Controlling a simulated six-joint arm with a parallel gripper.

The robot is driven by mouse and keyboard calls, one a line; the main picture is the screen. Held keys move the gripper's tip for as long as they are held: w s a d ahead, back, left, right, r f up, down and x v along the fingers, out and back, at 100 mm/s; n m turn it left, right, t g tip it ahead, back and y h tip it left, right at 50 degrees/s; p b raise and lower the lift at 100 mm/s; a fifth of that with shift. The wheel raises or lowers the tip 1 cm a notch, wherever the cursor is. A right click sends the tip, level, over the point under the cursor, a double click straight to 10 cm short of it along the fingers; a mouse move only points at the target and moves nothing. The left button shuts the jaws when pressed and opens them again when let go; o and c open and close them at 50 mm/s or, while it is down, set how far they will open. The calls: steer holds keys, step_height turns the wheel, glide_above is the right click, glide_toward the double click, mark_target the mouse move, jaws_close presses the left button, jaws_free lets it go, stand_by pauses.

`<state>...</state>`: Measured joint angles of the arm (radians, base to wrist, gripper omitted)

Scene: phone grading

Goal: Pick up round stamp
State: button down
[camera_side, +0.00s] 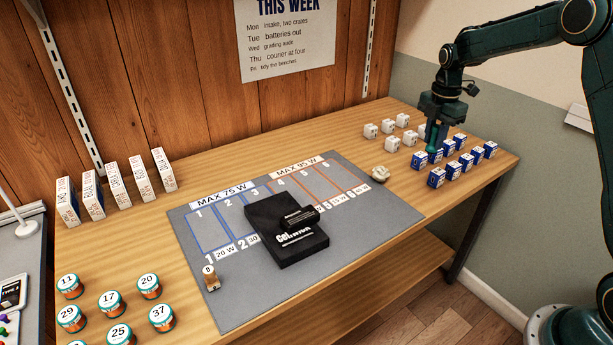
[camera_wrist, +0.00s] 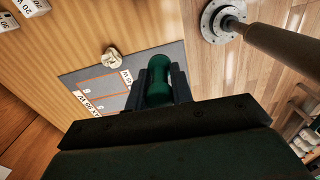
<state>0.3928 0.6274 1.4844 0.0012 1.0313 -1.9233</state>
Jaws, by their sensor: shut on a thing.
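My gripper (camera_side: 436,130) is at the right of the bench, above or among the small boxes. In the wrist view its two dark jaws (camera_wrist: 160,88) are shut on a green, rounded handle (camera_wrist: 158,68), which looks like that of the round stamp. The green handle also shows below the jaws in the side view (camera_side: 432,148). Its lower end is hidden, so I cannot tell its face or whether it touches the bench. A small wooden stamp-like piece (camera_side: 210,278) stands on the grey mat's front left corner.
Blue-and-white boxes (camera_side: 436,178) and white cubes (camera_side: 371,131) stand close around my gripper. A cream knob-like thing (camera_side: 380,173) sits by the grey mat (camera_side: 235,312). A black block (camera_side: 285,245) lies on the mat. Numbered jars (camera_side: 111,302) and upright cartons (camera_side: 140,180) stand left.

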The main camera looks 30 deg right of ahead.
steer(key=shift+r, duration=1)
steer(key=shift+a, duration=0.1)
